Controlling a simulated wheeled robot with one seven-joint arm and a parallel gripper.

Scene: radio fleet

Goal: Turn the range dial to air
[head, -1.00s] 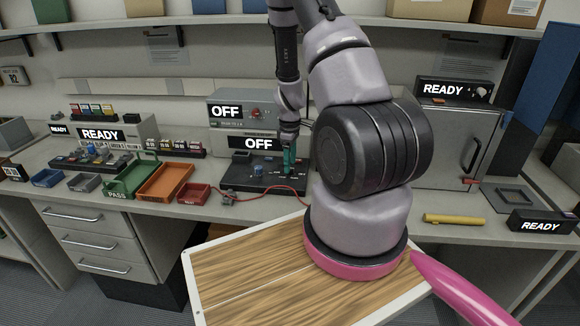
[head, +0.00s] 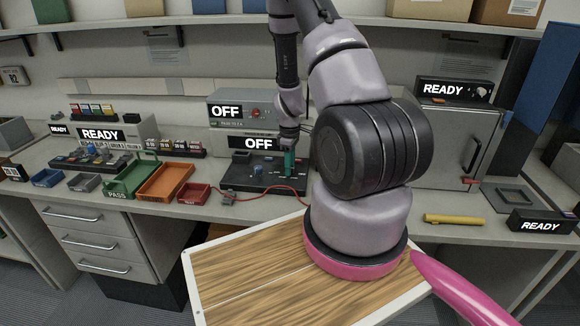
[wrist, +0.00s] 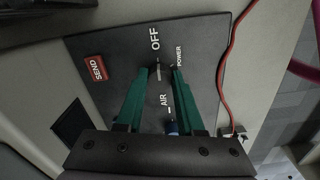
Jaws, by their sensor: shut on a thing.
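A black control panel (wrist: 205,52) lies on the bench in front of a unit reading OFF. In the wrist view it carries a red SEND button (wrist: 95,69), the labels OFF, POWER and AIR, and a blue knob (wrist: 170,127) with a pale mark towards AIR. My gripper (wrist: 161,70) points down with its green fingers shut on a small dark control with a pale mark, beside OFF and POWER. The fingers hide most of it, and I cannot tell whether it is the range dial. In the head view my gripper (head: 290,162) is over the panel's right part.
A red cable (head: 268,188) runs along the panel's front edge. A red tray (head: 193,194), an orange tray (head: 166,181) and a green PASS tray (head: 120,187) stand to the left. A yellow cylinder (head: 453,219) lies on the bench to the right.

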